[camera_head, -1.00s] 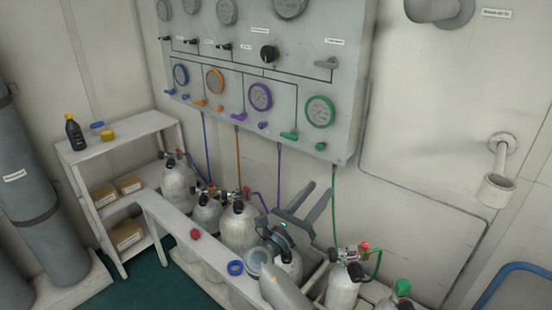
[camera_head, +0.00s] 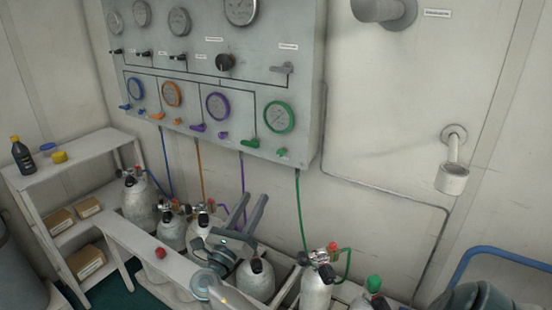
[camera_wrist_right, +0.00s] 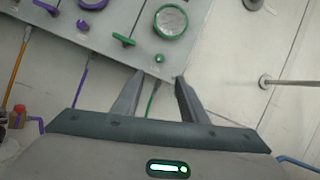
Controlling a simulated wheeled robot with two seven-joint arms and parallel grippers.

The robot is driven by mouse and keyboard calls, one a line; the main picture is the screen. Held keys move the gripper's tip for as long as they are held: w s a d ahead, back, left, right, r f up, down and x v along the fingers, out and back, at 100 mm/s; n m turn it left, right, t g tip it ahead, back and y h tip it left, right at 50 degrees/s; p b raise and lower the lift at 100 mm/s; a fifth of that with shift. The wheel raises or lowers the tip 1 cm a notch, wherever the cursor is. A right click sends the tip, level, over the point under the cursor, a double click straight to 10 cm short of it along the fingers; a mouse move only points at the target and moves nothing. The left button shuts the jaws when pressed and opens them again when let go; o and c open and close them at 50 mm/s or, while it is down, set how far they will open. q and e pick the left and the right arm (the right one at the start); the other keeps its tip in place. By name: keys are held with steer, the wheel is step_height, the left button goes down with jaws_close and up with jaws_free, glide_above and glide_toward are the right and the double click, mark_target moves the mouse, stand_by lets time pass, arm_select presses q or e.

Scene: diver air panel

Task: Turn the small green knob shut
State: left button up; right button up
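The small green knob (camera_head: 282,152) is at the lower right of the grey wall panel (camera_head: 306,100), below the green-rimmed gauge (camera_head: 279,117) and right of a green lever (camera_head: 250,143). In the right wrist view the small green knob (camera_wrist_right: 160,58) shows just beyond the fingertips, roughly between them. My right gripper (camera_head: 255,197) is open and empty, below and left of the knob in the head view, apart from it. It also shows in the right wrist view (camera_wrist_right: 160,78). My left gripper is not in view.
Several gas cylinders (camera_head: 316,290) stand in a white rack below the panel. A green hose (camera_head: 301,215) runs down from the panel to a cylinder valve. A shelf (camera_head: 85,147) with bottles and boxes stands at left. A wall fixture (camera_head: 453,177) is at right.

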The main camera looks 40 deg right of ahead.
steer(key=p, duration=0.2)
glide_toward(279, 153)
steer(key=p+x, duration=0.2)
steer(key=x, duration=0.5)
steer(key=shift+s+p, duration=0.15)
steer(key=shift+p, duration=0.2)
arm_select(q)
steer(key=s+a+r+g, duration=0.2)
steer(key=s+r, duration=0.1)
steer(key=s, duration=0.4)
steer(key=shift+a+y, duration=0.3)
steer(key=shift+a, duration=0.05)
arm_select(e)
steer(key=shift+w+d+r, duration=0.15)
steer(key=shift+w+d, duration=0.1)
steer(key=shift+d, duration=0.3)
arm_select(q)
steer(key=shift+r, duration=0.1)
arm_select(e)
jaws_close()
